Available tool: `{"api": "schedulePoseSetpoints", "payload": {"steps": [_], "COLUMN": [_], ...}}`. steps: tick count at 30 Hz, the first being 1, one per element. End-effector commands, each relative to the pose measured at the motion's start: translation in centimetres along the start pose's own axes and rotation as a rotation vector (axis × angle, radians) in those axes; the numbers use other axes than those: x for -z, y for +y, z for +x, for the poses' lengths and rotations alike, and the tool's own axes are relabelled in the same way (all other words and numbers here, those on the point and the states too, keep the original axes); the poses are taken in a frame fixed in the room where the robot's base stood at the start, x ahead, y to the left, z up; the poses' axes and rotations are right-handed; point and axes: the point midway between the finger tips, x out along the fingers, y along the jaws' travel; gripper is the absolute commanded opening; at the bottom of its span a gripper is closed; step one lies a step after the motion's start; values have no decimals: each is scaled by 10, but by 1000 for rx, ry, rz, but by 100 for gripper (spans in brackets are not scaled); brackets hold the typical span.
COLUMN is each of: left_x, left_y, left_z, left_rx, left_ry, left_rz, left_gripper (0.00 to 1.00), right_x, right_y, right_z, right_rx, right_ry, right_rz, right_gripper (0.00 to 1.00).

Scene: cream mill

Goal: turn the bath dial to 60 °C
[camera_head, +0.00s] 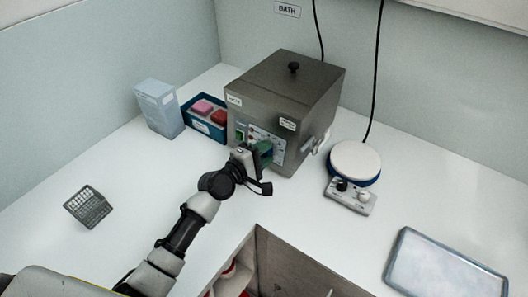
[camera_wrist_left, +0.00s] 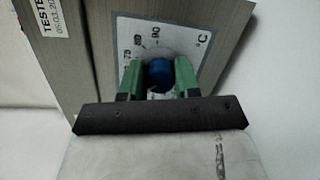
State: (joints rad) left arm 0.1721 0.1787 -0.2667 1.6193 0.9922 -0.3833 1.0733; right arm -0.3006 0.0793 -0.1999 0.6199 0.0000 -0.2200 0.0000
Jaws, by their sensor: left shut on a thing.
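The bath (camera_head: 285,85) is a grey metal box with a black-knobbed lid, standing at the back of the white counter. Its dial plate (camera_wrist_left: 137,40) shows on the front face in the left wrist view, with a °C mark and numbers around the dial. The blue dial (camera_wrist_left: 158,74) sits between the green fingers of my left gripper (camera_wrist_left: 158,82), which is shut on it. In the head view the gripper (camera_head: 263,150) is against the front panel and hides the dial. The dial's pointer cannot be made out. My right gripper is not in view.
A blue tray (camera_head: 189,118) with pink and red blocks and a pale blue box (camera_head: 159,108) stand left of the bath. A round white-topped device (camera_head: 355,160) with a knobbed control box (camera_head: 350,196) stands right. A wire basket (camera_head: 88,206) and metal tray (camera_head: 440,268) lie farther out.

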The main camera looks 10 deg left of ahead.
Motion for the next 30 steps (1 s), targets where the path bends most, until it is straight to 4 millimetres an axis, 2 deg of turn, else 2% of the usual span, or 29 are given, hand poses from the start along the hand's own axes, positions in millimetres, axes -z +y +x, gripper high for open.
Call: {"api": "schedulePoseSetpoints", "payload": {"steps": [6, 15, 30], "left_x": [0, 0, 0], "left_y": [0, 0, -2], "left_z": [0, 0, 0], "left_rx": [33, 64, 82], "left_ry": [-1, -1, -1], "left_rz": [194, 394, 504], "left_gripper": [8, 8, 8], "right_x": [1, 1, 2], "right_y": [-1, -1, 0], "right_z": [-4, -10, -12], "right_rx": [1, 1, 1], "right_ry": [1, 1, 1], "right_rz": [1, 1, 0], "right_gripper": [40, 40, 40]}}
